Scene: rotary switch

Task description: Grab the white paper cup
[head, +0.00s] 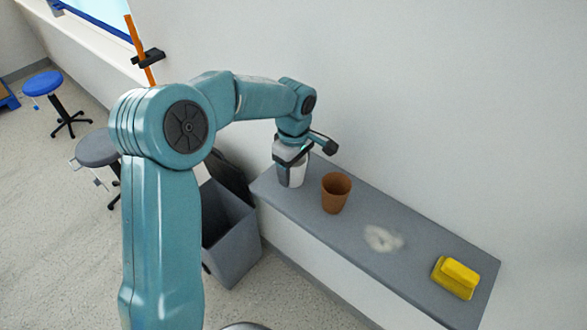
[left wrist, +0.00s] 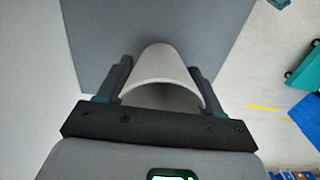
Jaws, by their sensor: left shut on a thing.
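The white paper cup (head: 292,175) is at the left end of the grey shelf (head: 400,268) in the head view. My left gripper (head: 291,166) reaches down over it and is shut on it, with a finger on each side. In the left wrist view the cup (left wrist: 162,72) shows between the two dark fingers of the left gripper (left wrist: 162,85), its open rim towards the camera. The gripper hides part of the cup in the head view. I cannot tell if the cup's base touches the shelf. My right gripper is not in view.
A brown cup (head: 336,193) stands just right of the white cup. A pale smear (head: 382,238) and a yellow sponge-like block (head: 455,277) are farther right on the shelf. A grey bin (head: 231,240) stands on the floor below the shelf's left end. The wall runs behind the shelf.

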